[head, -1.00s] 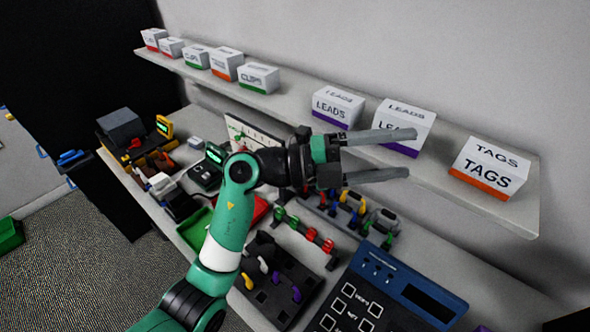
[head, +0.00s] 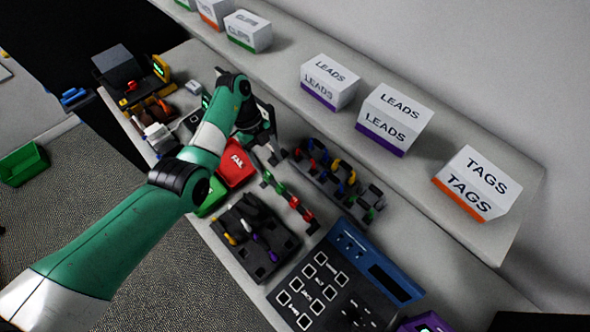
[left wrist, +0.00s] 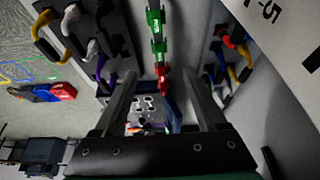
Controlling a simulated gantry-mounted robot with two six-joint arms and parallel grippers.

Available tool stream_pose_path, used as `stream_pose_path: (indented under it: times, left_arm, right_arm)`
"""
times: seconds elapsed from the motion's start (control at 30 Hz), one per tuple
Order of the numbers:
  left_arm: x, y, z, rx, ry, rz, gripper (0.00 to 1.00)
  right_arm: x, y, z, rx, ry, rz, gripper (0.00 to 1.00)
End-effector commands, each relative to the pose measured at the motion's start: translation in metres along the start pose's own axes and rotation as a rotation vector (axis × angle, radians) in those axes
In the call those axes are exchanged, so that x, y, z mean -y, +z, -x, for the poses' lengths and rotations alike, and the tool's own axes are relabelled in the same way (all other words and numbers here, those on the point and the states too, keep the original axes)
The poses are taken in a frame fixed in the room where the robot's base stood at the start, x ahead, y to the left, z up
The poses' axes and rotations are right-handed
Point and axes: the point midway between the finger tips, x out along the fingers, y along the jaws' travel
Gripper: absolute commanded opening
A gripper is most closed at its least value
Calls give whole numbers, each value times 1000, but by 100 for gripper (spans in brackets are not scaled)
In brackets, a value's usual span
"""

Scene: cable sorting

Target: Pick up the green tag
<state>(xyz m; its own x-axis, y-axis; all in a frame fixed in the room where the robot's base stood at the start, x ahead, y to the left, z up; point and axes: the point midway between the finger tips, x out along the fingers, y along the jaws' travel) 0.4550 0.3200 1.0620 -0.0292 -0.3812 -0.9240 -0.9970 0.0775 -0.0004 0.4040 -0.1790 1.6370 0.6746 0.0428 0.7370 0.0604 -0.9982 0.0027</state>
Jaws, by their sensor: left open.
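Green tags (head: 280,190) sit on a small dark rack on the bench, in a row with red tags (head: 294,203). In the left wrist view the green tags (left wrist: 156,32) show at the top centre, with a red tag (left wrist: 163,82) below them. My left gripper (head: 268,155) points down over the bench, just beyond the tag row in the head view. In the left wrist view its two fingers (left wrist: 160,82) are apart with nothing held between them; the red tag shows in the gap. My right gripper is not in view.
A black rack of coloured leads (head: 340,180) stands right of the tags, and a black holder (head: 255,237) in front. A red FAIL bin (head: 236,163) lies left. A blue keypad device (head: 345,275) is nearer. A shelf (head: 510,225) with labelled boxes overhangs the back.

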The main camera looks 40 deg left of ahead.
Motion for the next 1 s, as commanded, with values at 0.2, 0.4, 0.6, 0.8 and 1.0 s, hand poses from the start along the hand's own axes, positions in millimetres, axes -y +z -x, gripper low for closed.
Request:
stream_pose_path:
  times: [0.2, 0.4, 0.6, 0.8, 1.0]
  left_arm:
    - [0, 1, -10, -1, 1, 0, 74]
    - [0, 1, -49, -1, 1, -1, 74]
    - [1, 0, -65, 0, -1, -1, 74]
    - [2, 1, -83, -1, 0, -2, 74]
    - [3, 1, -114, 0, 0, -2, 74]
  right_arm:
    - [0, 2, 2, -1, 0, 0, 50]
    - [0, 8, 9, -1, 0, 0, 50]
    - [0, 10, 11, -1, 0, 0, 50]
    - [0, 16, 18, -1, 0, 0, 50]
    - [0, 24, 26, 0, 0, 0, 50]
